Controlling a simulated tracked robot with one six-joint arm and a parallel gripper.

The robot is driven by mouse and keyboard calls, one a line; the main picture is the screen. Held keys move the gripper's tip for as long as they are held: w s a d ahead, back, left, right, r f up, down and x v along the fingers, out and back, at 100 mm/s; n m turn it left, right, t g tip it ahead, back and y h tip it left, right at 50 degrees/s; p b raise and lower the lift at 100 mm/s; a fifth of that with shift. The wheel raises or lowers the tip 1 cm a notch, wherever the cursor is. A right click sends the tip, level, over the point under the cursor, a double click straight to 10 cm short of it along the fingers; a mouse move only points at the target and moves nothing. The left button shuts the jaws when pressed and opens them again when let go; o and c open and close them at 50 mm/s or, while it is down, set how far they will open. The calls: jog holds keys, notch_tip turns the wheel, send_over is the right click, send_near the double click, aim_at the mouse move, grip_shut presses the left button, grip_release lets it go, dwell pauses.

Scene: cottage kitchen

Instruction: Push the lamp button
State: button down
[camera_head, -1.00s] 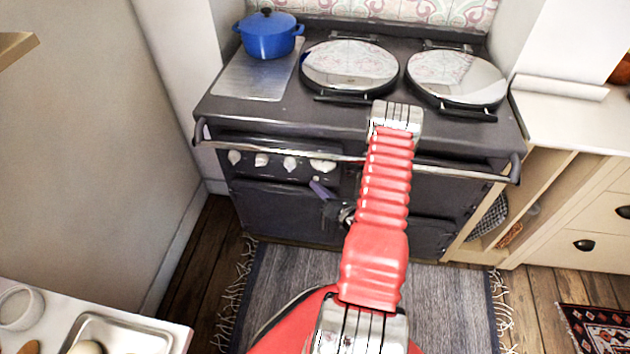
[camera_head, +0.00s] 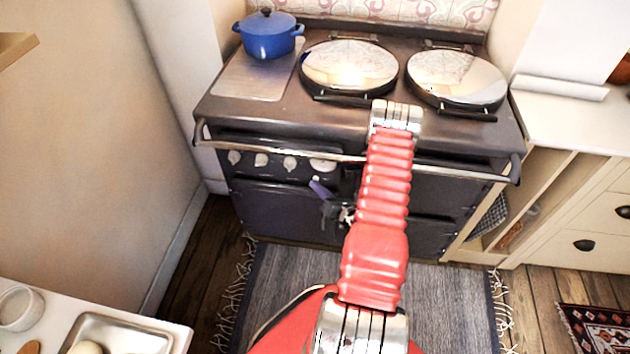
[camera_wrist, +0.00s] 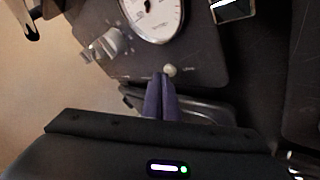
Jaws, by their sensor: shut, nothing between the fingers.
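The lamp button is likely the small round pale button (camera_wrist: 170,70) on the dark stove panel in the wrist view. Small lettering beside it is too blurred to read. My gripper (camera_wrist: 161,76) has its two purple fingers shut together and empty. Their tips are right beside the button, just left of and below it in the picture; I cannot tell whether they touch it. In the head view my gripper (camera_head: 319,188) shows as a small purple shape before the stove front, and the button is not visible there.
A white dial gauge (camera_wrist: 153,15) and a metal knob (camera_wrist: 106,45) are on the panel near the button. The dark stove (camera_head: 290,190) has a front rail (camera_head: 270,148). A blue pot (camera_head: 268,36) and two round lids (camera_head: 348,66) are on top.

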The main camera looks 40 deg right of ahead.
jog(key=shift+s+a, duration=0.2)
jog(key=shift+a, duration=0.05)
jog(key=s+a, duration=0.3)
jog(key=a, duration=0.1)
jog(key=shift+s+a, duration=0.35)
dwell(0.6)
dwell(0.5)
